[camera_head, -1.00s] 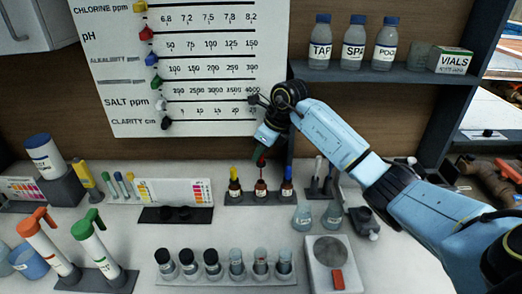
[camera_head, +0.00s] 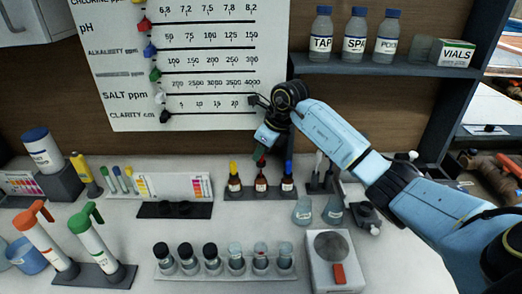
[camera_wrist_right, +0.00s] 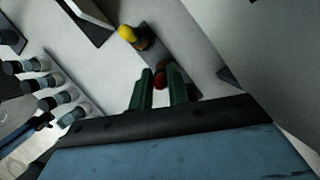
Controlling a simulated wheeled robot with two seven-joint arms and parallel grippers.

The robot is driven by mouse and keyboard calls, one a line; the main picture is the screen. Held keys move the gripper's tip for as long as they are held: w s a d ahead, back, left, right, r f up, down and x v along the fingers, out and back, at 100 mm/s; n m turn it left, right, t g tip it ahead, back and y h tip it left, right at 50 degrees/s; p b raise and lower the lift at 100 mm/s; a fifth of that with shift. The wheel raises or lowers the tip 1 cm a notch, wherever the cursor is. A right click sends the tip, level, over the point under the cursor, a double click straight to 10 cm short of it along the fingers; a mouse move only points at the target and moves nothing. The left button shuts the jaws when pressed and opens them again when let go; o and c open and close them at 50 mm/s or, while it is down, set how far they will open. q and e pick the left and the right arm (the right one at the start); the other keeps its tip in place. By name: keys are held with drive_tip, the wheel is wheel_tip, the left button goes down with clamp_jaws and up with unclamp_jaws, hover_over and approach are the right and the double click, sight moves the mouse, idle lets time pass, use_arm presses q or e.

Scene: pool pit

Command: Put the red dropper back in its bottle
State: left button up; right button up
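The red dropper (camera_head: 261,162) shows its red bulb just below my right gripper (camera_head: 260,153), in line above the middle brown bottle (camera_head: 261,186). Its bulb sits higher than the yellow and blue ones beside it. In the right wrist view, the red bulb (camera_wrist_right: 160,78) is between the two green fingertips of my right gripper (camera_wrist_right: 159,85), which are closed around it. The dropper's lower part is hard to make out, so I cannot tell how deep it is in the bottle. My left gripper is not in view.
A yellow-topped bottle (camera_head: 234,181) and a blue-topped bottle (camera_head: 287,181) stand close on either side in the dark rack (camera_head: 247,196). A row of vials (camera_head: 211,258), a scale (camera_head: 345,275) and small flasks (camera_head: 302,211) are in front. The wall chart (camera_head: 195,65) is behind.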

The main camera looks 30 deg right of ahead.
sight(261, 162)
drive_tip(key=shift+f, duration=0.1)
drive_tip(key=shift+f+b, duration=1.05)
drive_tip(key=shift+f, duration=0.45)
drive_tip(key=shift+f+b, duration=0.4)
drive_tip(key=shift+f, duration=0.2)
drive_tip(key=o, duration=0.7)
drive_tip(key=shift+c, duration=0.2)
drive_tip(key=shift+r, duration=0.1)
drive_tip(key=shift+r+p, duration=2.55)
drive_tip(key=shift+r, duration=0.95)
drive_tip(key=shift+f, duration=0.1)
